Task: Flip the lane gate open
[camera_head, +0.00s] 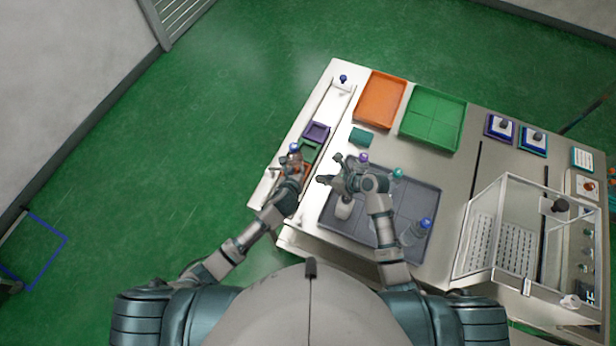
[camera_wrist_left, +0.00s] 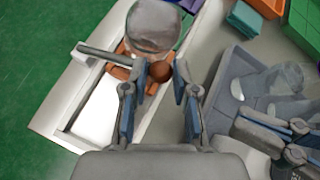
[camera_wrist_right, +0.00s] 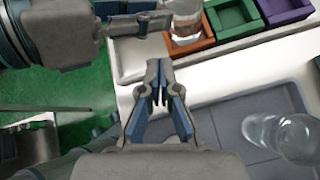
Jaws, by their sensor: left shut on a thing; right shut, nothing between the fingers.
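The lane gate (camera_wrist_left: 105,54) is a grey bar across the near end of the white lane, seen in the left wrist view. A brown knob (camera_wrist_left: 160,73) lines up with its end and shows between my left fingertips. My left gripper (camera_head: 291,174) is shut there; its fingers hide part of the bar. A clear bottle (camera_wrist_left: 152,25) with a blue top (camera_head: 294,148) stands just beyond, at the orange carrier (camera_wrist_right: 195,46). My right gripper (camera_head: 328,179) is shut and empty, right of the lane; its fingertips (camera_wrist_right: 160,88) also show in the right wrist view.
Green (camera_wrist_right: 234,16) and purple (camera_head: 316,132) carriers follow along the lane. A grey tray (camera_head: 408,215) with several bottles lies right of it. Orange (camera_head: 380,98) and green (camera_head: 433,118) trays stand at the back. A clear-walled box (camera_head: 500,235) stands at the right.

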